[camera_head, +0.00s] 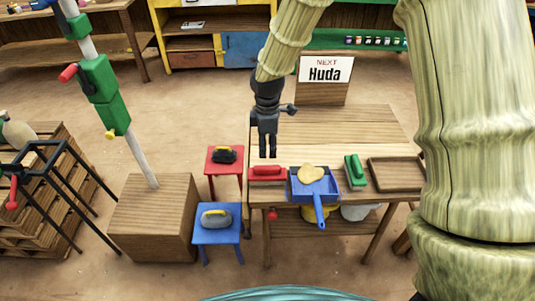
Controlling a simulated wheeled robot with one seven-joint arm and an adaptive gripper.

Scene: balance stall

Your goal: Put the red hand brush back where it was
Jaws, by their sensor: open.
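The red hand brush (267,174) lies at the near left corner of the wooden table, left of a blue dustpan (319,214). My gripper (267,155) points down just behind and above the brush in the head view. Its two fingers are parted with nothing between them. A gap shows between the fingertips and the brush in the picture, but I cannot tell their true distance apart. My arm comes down from the top of the view.
A tan lump (311,173) lies on the dustpan. A green brush (355,170) and a brown tray (395,173) are to the right. Red (225,168) and blue (216,236) stools bearing weights stand left. A "NEXT Huda" sign (325,69) stands behind. The table's back half is clear.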

